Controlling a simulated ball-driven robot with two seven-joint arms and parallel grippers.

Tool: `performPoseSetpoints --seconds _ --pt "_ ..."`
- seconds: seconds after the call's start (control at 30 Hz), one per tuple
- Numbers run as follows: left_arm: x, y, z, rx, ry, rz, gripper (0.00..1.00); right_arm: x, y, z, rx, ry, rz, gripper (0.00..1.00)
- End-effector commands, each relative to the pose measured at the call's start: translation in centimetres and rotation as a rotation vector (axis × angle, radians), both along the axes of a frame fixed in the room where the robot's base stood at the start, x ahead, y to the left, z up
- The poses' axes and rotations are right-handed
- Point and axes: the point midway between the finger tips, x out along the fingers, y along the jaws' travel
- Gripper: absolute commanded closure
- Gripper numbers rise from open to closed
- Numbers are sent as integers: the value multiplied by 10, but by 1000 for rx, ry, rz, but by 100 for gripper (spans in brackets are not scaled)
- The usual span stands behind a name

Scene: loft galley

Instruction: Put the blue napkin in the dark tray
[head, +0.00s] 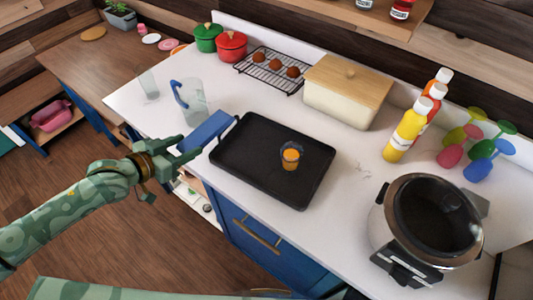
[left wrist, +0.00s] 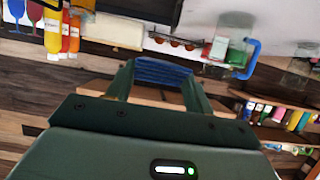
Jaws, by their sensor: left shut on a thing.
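The blue napkin (head: 205,132) is a folded blue piece at the left end of the tray in the head view. My left gripper (head: 188,152) is shut on its near end, over the counter's front edge. In the left wrist view the napkin (left wrist: 162,72) shows between the two fingers of the gripper (left wrist: 160,88). The dark tray (head: 247,150) is black and rectangular with a raised rim and lies on the white counter. Whether the napkin touches the tray's left handle is unclear. My right gripper is not in view.
A glass with orange drink (head: 291,157) stands in the tray. A clear pitcher with a blue handle (head: 191,103) stands behind the napkin. A bread box (head: 340,98), a yellow bottle (head: 406,132) and a steel cooker (head: 425,225) stand to the right.

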Motion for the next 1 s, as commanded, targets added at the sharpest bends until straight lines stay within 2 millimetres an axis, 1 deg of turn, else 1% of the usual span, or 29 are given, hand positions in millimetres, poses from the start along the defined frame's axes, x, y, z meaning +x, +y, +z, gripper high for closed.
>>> performPoseSetpoints --seconds 0.07,0.17,0.33,0.37,0.4,0.5,0.6,0.73,0.8,0.9,1.0 --pt "6 -8 -4 -7 0 2 70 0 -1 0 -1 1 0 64" --pt "16 -32 -16 -11 0 2 70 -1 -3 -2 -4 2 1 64" --pt "36 -79 -39 -9 1 1 70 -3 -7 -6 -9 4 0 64" --pt "39 -86 -46 -7 2 1 70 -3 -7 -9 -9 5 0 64" --pt "41 -91 -57 -5 2 1 70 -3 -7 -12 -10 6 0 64" --pt "47 -105 -76 -4 3 1 70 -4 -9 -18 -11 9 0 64" --pt "51 -113 -86 -3 1 1 70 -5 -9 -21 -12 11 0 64" --pt "54 -120 -93 -3 0 1 70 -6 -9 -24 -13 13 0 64" --pt "56 -126 -103 -2 1 1 70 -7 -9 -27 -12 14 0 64" --pt "55 -124 -122 0 3 1 70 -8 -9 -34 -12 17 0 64" --pt "56 -124 -129 -1 1 0 70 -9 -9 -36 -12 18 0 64"
